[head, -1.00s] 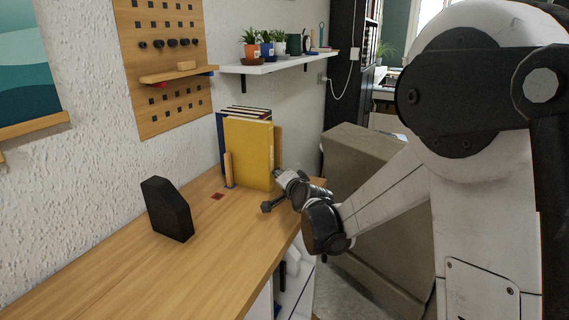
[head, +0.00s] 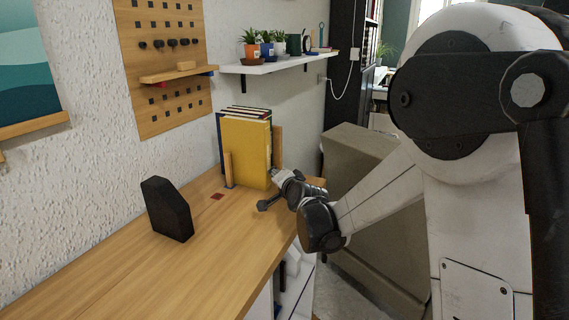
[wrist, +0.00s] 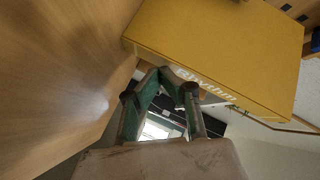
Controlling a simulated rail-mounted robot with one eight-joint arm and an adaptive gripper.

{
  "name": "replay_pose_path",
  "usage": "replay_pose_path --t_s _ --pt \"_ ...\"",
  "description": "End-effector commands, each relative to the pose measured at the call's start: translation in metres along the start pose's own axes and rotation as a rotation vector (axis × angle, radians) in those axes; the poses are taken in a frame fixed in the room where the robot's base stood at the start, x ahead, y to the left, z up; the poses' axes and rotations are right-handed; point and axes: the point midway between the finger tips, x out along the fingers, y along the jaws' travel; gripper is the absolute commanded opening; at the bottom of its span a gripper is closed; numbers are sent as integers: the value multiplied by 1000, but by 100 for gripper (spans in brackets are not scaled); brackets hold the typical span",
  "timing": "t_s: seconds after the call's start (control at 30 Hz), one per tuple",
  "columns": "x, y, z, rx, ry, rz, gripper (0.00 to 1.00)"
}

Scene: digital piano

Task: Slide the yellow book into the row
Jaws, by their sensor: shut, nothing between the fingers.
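The yellow book (head: 246,152) stands upright at the near end of a row of dark-spined books (head: 244,111), between a short wooden upright (head: 229,168) and a taller wooden panel (head: 278,146). In the head view its top sits close against the tops behind it. In the wrist view the yellow book (wrist: 225,50) fills the top, with "Rhythm" on its spine edge. My gripper (head: 264,205) is low in front of the book's right side. Its fingertips (wrist: 162,72) are together and empty, close to the spine; I cannot tell whether they touch it.
A black angular block (head: 167,209) stands on the wooden desk (head: 215,255) left of my gripper. A small dark red patch (head: 217,196) lies before the row. A wall shelf (head: 280,63) with plants hangs above. The desk's front is clear.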

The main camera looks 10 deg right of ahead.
Motion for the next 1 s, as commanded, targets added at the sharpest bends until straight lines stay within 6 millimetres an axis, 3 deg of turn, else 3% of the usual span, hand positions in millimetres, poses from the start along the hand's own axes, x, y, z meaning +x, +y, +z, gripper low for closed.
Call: replay_pose_path --t_s 1.0 --pt "9 -6 7 0 -1 0 0"
